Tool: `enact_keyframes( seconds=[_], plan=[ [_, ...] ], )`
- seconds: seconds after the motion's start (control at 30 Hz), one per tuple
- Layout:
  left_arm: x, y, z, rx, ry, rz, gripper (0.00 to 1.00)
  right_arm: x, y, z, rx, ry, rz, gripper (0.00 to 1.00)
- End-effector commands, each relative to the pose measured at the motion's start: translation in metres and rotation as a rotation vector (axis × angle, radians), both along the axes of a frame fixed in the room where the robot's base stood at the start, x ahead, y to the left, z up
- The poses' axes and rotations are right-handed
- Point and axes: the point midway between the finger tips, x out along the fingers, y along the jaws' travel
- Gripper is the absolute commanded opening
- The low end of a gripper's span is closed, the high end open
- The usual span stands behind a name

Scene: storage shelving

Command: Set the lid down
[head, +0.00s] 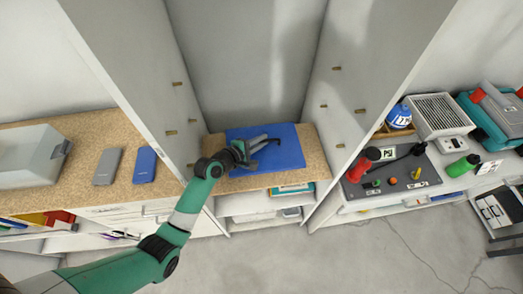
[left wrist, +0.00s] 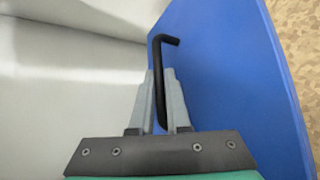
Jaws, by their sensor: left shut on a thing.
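The lid (head: 287,155) is a flat blue panel at the cork-topped shelf (head: 313,150) between two tall grey panels. I cannot tell whether it rests on the cork or hangs just above it. My left gripper (head: 268,144) is over the lid, shut on its handle. In the left wrist view, the fingers (left wrist: 160,85) are on both sides of the bent black handle (left wrist: 164,60), and the blue lid (left wrist: 225,70) fills the right side. The handle's lower part is partly hidden by the fingers. My right gripper is not in view.
Tall grey side panels (head: 352,90) stand close on both sides of the shelf. On the left counter are a grey case (head: 30,155) and two flat pads, grey (head: 108,166) and blue (head: 145,165). Bottles, including a red one (head: 361,163), stand on the right bench.

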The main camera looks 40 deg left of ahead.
Motion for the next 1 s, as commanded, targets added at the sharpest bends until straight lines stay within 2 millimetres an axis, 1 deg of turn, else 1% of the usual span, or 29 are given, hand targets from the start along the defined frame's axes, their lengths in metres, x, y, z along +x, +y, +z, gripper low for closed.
enact_keyframes(
  seconds=[0.1, 0.17, 0.3, 0.37, 0.57, 0.7, 0.73, 0.87, 0.9, 1.0],
  plan=[
    [0.0, 0.0, -0.003, 0.001, -0.001, 0.0, 0.0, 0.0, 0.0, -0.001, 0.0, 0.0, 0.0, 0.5],
    [0.0, 0.0, -0.008, 0.001, 0.0, 0.0, 0.0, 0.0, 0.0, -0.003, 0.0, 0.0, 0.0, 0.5],
    [0.0, 0.0, -0.033, -0.001, 0.001, 0.001, 0.0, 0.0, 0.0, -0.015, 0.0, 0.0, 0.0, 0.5],
    [0.0, 0.0, -0.04, 0.0, 0.0, 0.0, 0.0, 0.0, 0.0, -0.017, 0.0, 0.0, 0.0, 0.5],
    [0.0, 0.0, -0.039, 0.001, -0.002, 0.0, 0.0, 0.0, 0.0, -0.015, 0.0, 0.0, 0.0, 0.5],
    [0.0, 0.0, -0.043, 0.001, -0.002, 0.0, 0.0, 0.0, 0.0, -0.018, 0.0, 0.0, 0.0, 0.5],
    [0.0, 0.0, -0.042, 0.001, -0.001, 0.0, 0.18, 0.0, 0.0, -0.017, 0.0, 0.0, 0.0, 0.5],
    [0.0, 0.0, -0.042, 0.001, 0.0, 0.0, 0.41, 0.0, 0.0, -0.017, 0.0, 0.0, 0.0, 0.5],
    [0.0, 0.0, -0.042, 0.001, 0.0, 0.0, 0.44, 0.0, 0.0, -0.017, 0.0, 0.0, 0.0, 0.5],
    [-0.001, 0.0, -0.042, 0.0, 0.002, 0.0, 0.44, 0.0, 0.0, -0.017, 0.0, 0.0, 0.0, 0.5]
  ],
)
